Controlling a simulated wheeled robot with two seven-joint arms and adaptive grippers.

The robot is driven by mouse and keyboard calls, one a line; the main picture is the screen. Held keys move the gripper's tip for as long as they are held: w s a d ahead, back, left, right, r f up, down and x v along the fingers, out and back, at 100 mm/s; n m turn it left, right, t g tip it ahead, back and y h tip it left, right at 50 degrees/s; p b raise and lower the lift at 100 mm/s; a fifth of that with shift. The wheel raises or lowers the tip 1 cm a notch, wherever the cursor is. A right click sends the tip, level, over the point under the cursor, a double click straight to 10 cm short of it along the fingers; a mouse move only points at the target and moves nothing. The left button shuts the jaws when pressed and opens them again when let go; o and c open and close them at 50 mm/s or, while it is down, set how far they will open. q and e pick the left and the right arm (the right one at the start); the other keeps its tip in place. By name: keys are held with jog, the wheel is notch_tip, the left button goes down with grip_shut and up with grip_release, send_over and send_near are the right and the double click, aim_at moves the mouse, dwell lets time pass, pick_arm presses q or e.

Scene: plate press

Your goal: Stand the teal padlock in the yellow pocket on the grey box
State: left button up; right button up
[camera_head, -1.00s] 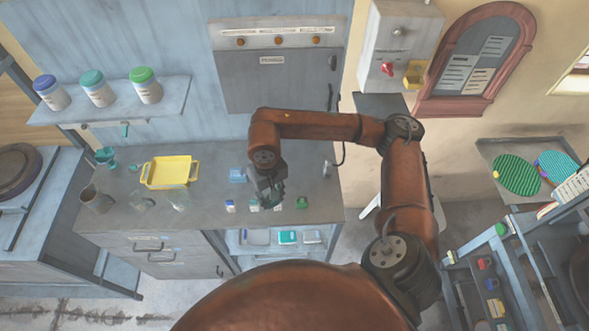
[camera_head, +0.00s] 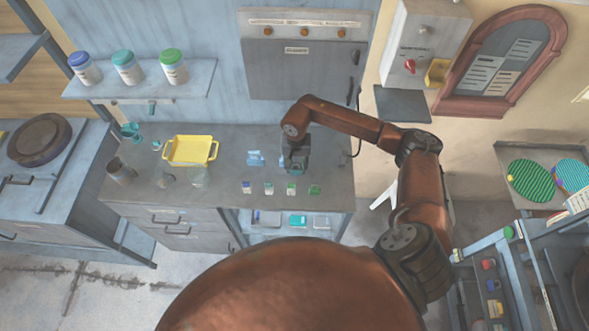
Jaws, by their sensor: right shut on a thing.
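My right gripper (camera_head: 296,166) hangs over the back of the grey counter, fingers down. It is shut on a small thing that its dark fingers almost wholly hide. A bluish-teal bit shows at its left side, which seems to be the teal padlock; its shape and tilt cannot be made out. The grey box (camera_head: 425,40) is on the wall at the upper right, with a red knob on its front. The yellow pocket (camera_head: 437,72) is at its lower right, well apart from the gripper. The pocket's inside is too small to judge. My left gripper is not in view.
On the counter (camera_head: 230,215) are a yellow tray (camera_head: 190,151), glassware, a light-blue item (camera_head: 255,158) and a row of small coloured items (camera_head: 268,188). A grey wall cabinet (camera_head: 300,70) stands behind. A dark panel (camera_head: 402,103) juts out below the grey box.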

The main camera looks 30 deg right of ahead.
jog(key=shift+w+f, duration=0.4)
jog(key=shift+f, duration=0.05)
jog(key=shift+w+d+f, duration=0.15)
jog(key=shift+w+f, duration=0.1)
jog(key=shift+f, duration=0.1)
jog(key=shift+w+f, duration=0.1)
jog(key=shift+f, duration=0.25)
notch_tip(320, 180, down, 2)
jog(key=shift+f+p, duration=0.15)
jog(key=shift+p, duration=0.55)
jog(key=shift+f, duration=0.2)
jog(key=shift+f+b, duration=0.2)
jog(key=shift+b, duration=0.15)
jog(key=o, duration=1.2)
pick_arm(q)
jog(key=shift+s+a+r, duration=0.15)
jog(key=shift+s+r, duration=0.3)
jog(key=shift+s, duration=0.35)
pick_arm(e)
jog(key=shift+o, duration=0.2)
jog(key=shift+r, duration=0.1)
